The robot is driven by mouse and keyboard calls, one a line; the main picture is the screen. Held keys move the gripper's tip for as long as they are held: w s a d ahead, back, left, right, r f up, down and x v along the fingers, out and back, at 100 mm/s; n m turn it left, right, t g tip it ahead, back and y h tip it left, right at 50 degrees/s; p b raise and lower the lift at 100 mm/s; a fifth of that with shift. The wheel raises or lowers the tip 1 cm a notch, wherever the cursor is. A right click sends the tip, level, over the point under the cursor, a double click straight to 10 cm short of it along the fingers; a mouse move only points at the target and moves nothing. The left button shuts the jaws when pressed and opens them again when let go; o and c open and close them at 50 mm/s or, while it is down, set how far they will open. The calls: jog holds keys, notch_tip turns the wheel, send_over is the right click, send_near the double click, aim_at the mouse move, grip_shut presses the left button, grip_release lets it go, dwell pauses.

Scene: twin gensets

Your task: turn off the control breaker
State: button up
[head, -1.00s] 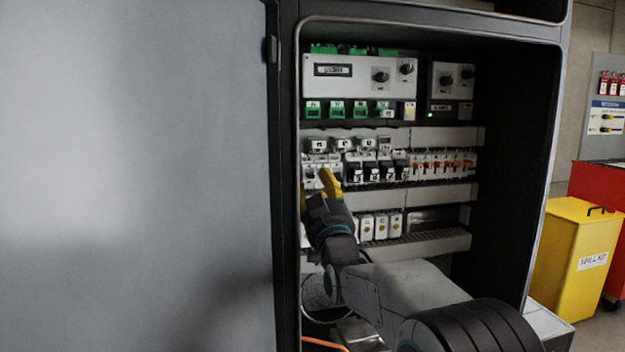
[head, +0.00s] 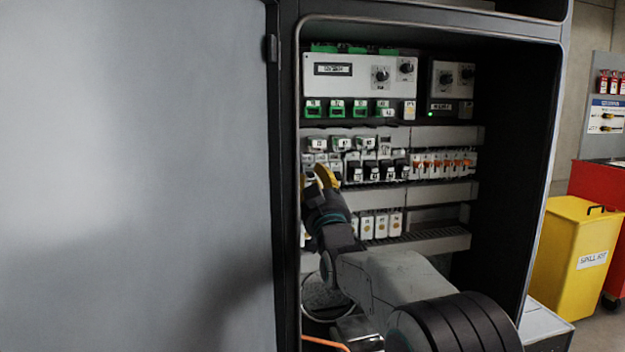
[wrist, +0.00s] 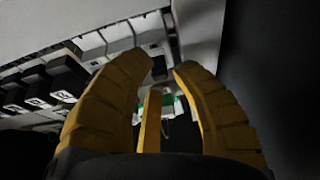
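The open cabinet holds a middle row of breakers: white ones at the left behind my gripper, black-fronted ones (head: 385,171) in the middle and orange-toggled ones (head: 441,165) at the right. Their labels are too small to read, so I cannot tell which is the control breaker. My gripper (head: 321,176) has yellow fingers and is at the row's left end, covering part of it. In the wrist view the fingertips (wrist: 167,68) are apart with nothing visibly held. Black-fronted breakers (wrist: 42,85) show there to the left of the fingers.
The grey cabinet door (head: 135,175) stands at the left. The cabinet's left inner wall is close to my gripper. A controller panel (head: 345,76) with knobs is above, and white modules (head: 381,224) are below. A yellow spill kit bin (head: 577,255) stands outside at right.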

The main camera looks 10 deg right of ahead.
grip_shut()
dwell(0.3)
jog(key=f+t+b, duration=0.1)
jog(key=b, duration=0.2)
jog(key=shift+w+f+t+b, duration=0.15)
jog(key=shift+t+b, duration=0.9)
jog(key=shift+b, duration=0.4)
jog(key=shift+w+f+t+b, duration=0.1)
jog(key=shift+w+t+b, duration=0.05)
jog(key=shift+t+b, duration=1.1)
